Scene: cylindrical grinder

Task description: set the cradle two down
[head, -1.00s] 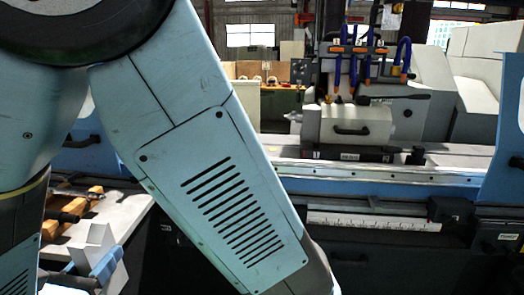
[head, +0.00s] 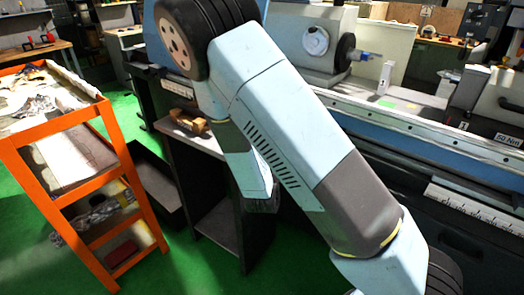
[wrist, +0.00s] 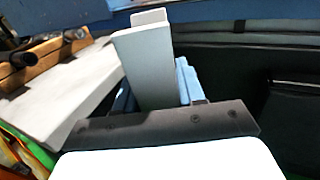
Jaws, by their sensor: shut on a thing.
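A pale grey-white block with upright faces, which I take to be cradle two (wrist: 146,68), stands up between the fingers in the wrist view. My gripper (wrist: 155,104) has blue fingers on both sides of it and is shut on it. The dark wrist plate and a white surface in front hide its lower part. In the head view my arm hides the gripper and the block. A small white upright piece (head: 385,76) stands on the grinder table (head: 430,118); I cannot tell if it is another cradle.
A pale bench top (wrist: 75,88) with a wooden rack (wrist: 45,63) of dark-handled tools is left of the gripper in the wrist view. An orange shelf cart (head: 118,225) stands left in the head view. The grinder's dark front (wrist: 235,75) is close on the right.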

